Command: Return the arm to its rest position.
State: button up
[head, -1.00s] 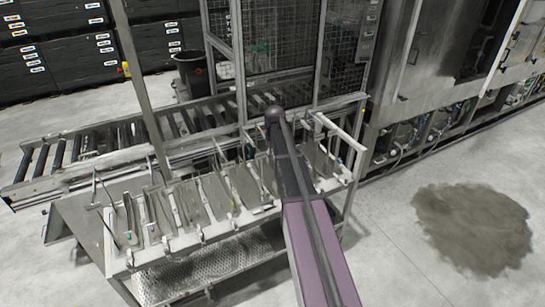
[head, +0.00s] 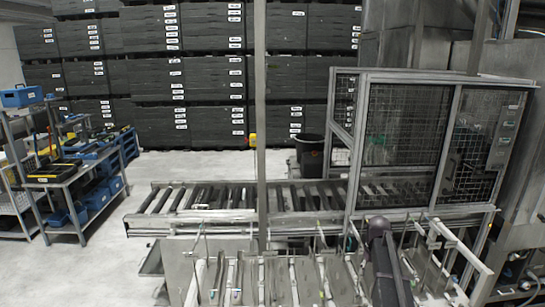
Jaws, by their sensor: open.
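Part of my arm shows at the lower right of the head view, a dark link with a rounded joint at its top. It stands in front of the rack table (head: 205,246) with its upright slats and rods. My gripper is not visible in this view, so I cannot see its jaws or anything in them.
A roller conveyor (head: 160,200) runs behind the rack table. A mesh safety cage (head: 400,130) stands at the right, with a black bin (head: 309,155) beside it. Stacked dark crates (head: 205,75) line the back. A shelf with blue boxes (head: 75,180) stands left. Open floor lies between.

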jog(key=s+a+f+b, duration=1.7)
jog(key=s+a+f, duration=0.1)
jog(key=s, duration=0.3)
jog(key=shift+s+f+m, duration=0.3)
jog(key=shift+f, duration=0.05)
